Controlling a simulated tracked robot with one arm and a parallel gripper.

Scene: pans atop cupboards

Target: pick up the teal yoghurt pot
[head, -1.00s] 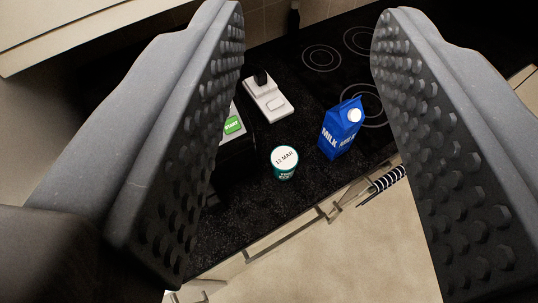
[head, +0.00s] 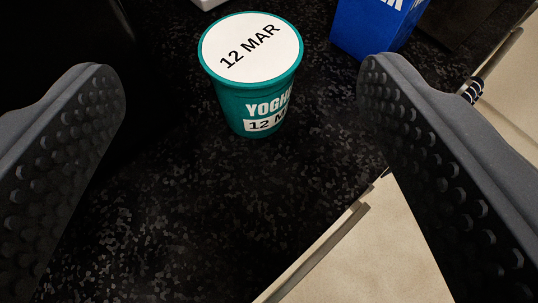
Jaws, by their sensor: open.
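The teal yoghurt pot (head: 237,98) stands upright on the black speckled counter in the head view, at the upper middle. Its white lid reads "12 MAR", and part of a yoghurt label shows on its side. My gripper (head: 238,75) is open, with one studded finger at the left and one at the right. The pot lies in the gap between the fingers, touching neither, a little nearer the right one in depth I cannot judge.
A blue milk carton (head: 366,27) stands at the upper right, behind the right fingertip. The counter (head: 170,230) is bare in front of the pot. Its front edge with a pale rail (head: 318,255) runs diagonally at lower right. A dark area fills the upper left.

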